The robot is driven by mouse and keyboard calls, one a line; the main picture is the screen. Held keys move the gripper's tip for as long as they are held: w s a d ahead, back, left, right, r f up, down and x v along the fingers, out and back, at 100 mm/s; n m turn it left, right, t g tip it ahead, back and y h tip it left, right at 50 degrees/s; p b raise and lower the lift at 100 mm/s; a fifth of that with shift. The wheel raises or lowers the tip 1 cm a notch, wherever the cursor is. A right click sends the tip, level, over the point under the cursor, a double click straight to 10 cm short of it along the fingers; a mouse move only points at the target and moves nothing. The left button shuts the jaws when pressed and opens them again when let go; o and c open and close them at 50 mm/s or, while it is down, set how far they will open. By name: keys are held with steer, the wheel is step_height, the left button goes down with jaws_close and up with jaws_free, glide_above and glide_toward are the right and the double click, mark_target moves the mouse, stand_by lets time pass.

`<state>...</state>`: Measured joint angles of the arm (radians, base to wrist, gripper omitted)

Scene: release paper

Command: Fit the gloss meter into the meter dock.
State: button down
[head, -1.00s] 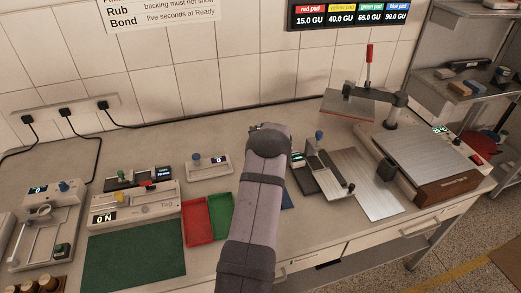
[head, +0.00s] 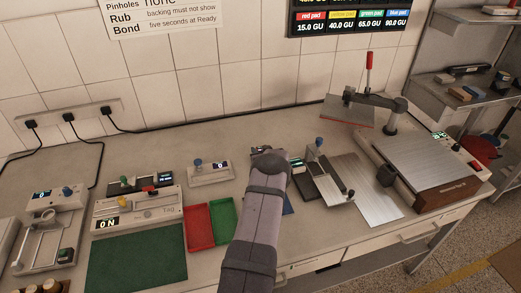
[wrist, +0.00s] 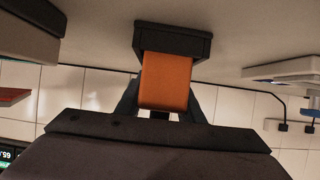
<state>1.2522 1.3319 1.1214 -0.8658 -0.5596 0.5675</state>
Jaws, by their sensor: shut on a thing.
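In the wrist view my gripper (wrist: 162,108) is shut on an orange block with a wider black end, which I take to be the gloss meter (wrist: 166,80). The black end points away from the gripper, toward the bench. Whether it touches anything is unclear. In the head view my gripper (head: 266,152) is over the middle of the bench, and my arm hides the meter. A small unit with a lit display (head: 298,163) shows partly beside my wrist, at its right. I cannot tell whether it is the meter dock.
Red (head: 200,228) and green (head: 224,220) trays lie left of my arm. A white device with a blue knob (head: 211,173) stands behind them. A metal plate (head: 365,190) and a lever press (head: 385,112) are at the right. The bench (head: 240,160) is clear toward the wall.

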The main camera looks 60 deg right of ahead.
steer(key=shift+f, duration=0.1)
stand_by(0.3)
steer(key=c, duration=1.2)
jaws_free()
steer(key=shift+s+r, duration=0.1)
steer(key=shift+r, duration=0.1)
steer(key=b+v, duration=0.2)
steer(key=v, duration=1)
steer(key=shift+f, duration=0.1)
